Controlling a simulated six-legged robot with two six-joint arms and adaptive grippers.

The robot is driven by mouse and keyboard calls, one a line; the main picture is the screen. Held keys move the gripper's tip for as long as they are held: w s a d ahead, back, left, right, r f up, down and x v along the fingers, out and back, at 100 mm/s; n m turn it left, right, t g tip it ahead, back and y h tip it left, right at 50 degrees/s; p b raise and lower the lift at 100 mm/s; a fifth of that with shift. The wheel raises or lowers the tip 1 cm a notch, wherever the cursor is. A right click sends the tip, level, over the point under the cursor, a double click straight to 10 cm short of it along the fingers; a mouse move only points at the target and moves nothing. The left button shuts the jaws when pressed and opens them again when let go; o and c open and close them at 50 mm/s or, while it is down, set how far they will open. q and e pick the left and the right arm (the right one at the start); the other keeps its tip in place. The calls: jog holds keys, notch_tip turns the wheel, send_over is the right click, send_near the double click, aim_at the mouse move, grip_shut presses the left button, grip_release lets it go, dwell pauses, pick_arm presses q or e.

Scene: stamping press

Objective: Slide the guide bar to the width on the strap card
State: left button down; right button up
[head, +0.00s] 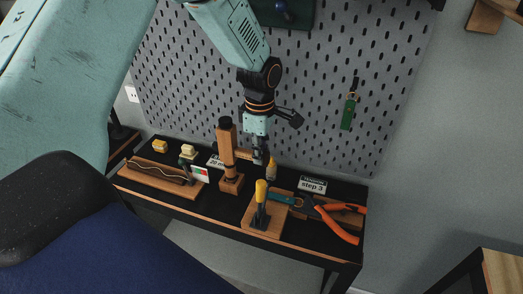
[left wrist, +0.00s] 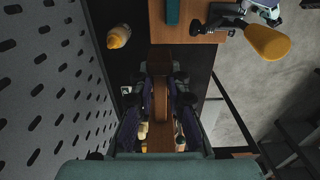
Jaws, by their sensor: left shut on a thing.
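My left gripper (head: 259,157) is over the bench, beside an upright wooden stand (head: 226,145) with a black top and a short side arm. In the left wrist view the gripper (left wrist: 161,88) is shut on a brown wooden bar (left wrist: 162,108) between its fingers. I cannot tell whether this bar is the guide bar or the stand's side arm. A white card (head: 215,162) reading about "20 m" is partly hidden behind the stand. A teal strap (head: 282,198) lies on a wooden block; it also shows in the left wrist view (left wrist: 172,12). My right gripper is not in view.
A yellow-handled clamp (head: 260,198), orange-handled pliers (head: 336,221) and a "step 3" card (head: 312,184) stand to the right. A yellow-topped bottle (head: 271,168) is close by the gripper. A wooden block (head: 150,174) lies left. A pegboard (head: 320,75) rises behind.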

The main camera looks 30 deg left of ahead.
aim_at(247, 151)
pick_arm(q)
jog(key=shift+s+a+f+p, duration=0.1)
jog(key=shift+s+a+p, duration=0.25)
jog(key=shift+a+p, duration=0.35)
jog(key=shift+s+a+f+p, duration=0.1)
jog(key=shift+s+a+p, duration=0.3)
jog(key=shift+a, duration=0.5)
jog(key=c, duration=1.3)
grip_release()
jog(key=shift+w+a, duration=0.1)
jog(key=shift+w, duration=0.2)
jog(key=shift+o, duration=0.2)
jog(key=shift+r, duration=0.1)
jog(key=shift+r, duration=0.2)
jog(key=shift+s+r, duration=0.1)
jog(key=shift+r, duration=3.5)
jog(key=shift+f, duration=0.1)
